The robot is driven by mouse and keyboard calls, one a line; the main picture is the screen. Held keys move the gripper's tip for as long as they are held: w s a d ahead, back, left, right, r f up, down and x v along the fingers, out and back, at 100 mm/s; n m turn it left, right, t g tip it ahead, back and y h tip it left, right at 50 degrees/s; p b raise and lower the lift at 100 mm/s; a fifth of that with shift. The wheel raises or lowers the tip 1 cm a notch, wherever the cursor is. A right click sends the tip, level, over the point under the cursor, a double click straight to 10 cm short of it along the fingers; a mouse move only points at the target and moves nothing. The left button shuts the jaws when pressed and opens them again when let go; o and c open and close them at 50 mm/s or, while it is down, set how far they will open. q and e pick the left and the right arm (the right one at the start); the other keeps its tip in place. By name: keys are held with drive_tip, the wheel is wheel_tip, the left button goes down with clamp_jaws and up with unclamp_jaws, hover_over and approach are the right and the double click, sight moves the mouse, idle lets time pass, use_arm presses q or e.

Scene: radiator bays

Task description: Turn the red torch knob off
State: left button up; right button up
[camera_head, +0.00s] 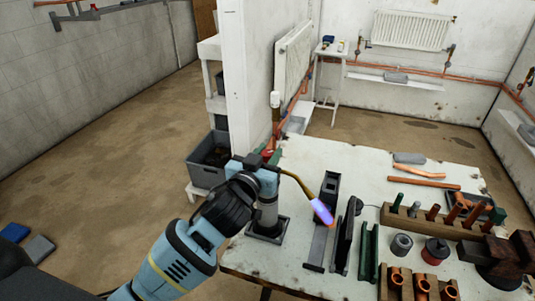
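The torch (268,210) stands upright in a dark square holder (268,238) on the left part of the white workbench. Its brass neck (297,182) bends toward the right and down, and a blue-violet flame (321,211) shows at its end. A small patch of red shows at the torch's top, beside my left gripper (256,162); I cannot clearly make out the knob. My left gripper is at the torch's head, and its fingers are largely hidden, so I cannot tell its opening or contact. My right gripper is not in view.
The worn white workbench (330,158) carries dark metal stands, a green channel (369,252), copper pipes (425,183), a wooden rack and a vise (510,258). A white shelf with a grey crate (207,173) stands behind the arm. The floor on the left is mostly clear.

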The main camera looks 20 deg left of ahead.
use_arm(q)
drive_tip(key=c, duration=0.4)
drive_tip(key=shift+o, duration=0.2)
